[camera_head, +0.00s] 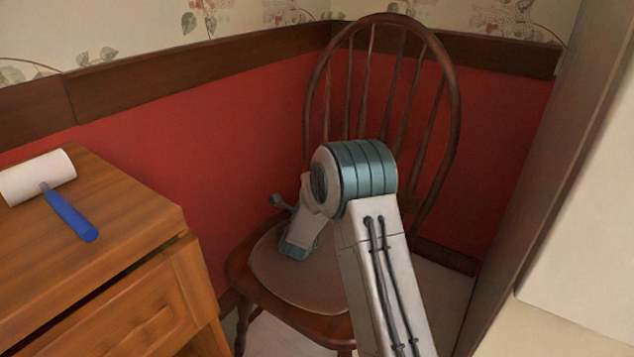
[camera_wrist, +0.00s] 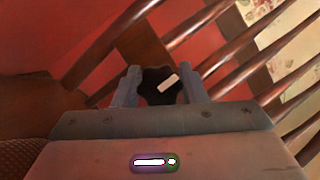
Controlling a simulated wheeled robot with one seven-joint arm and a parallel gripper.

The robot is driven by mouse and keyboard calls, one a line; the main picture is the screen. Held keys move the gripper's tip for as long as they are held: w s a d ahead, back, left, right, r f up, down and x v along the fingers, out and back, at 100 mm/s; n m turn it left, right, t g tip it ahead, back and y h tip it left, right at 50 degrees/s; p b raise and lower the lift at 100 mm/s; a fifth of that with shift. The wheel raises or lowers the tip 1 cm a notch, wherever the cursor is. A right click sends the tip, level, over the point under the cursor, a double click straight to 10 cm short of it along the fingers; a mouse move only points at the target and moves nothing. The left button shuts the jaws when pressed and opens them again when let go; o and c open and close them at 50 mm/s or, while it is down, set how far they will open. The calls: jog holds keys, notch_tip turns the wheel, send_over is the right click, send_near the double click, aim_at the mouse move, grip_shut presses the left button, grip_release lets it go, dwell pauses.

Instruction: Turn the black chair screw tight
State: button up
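The black chair screw (camera_wrist: 153,87) is a dark lobed knob with a white mark (camera_wrist: 168,83), seen in the wrist view against the chair. The two fingers of my gripper (camera_wrist: 159,88) are apart, one on each side of the knob, whose edges line up closely with their inner faces. I cannot tell whether they touch it. In the head view my gripper (camera_head: 284,203) is over the left part of the chair seat. The brown wooden chair (camera_head: 452,95) has a rounded spindle back. My arm hides part of it, and the screw cannot be made out there.
A wooden cabinet (camera_head: 120,215) with a drawer stands at the left. A white lint roller (camera_head: 37,177) with a blue handle (camera_head: 70,212) lies on it. The chair is in a corner by red walls (camera_head: 150,130) with dark trim. A pale panel (camera_head: 585,200) is close on the right.

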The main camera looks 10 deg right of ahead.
jog(key=o, duration=0.4)
jog(key=shift+c, duration=0.2)
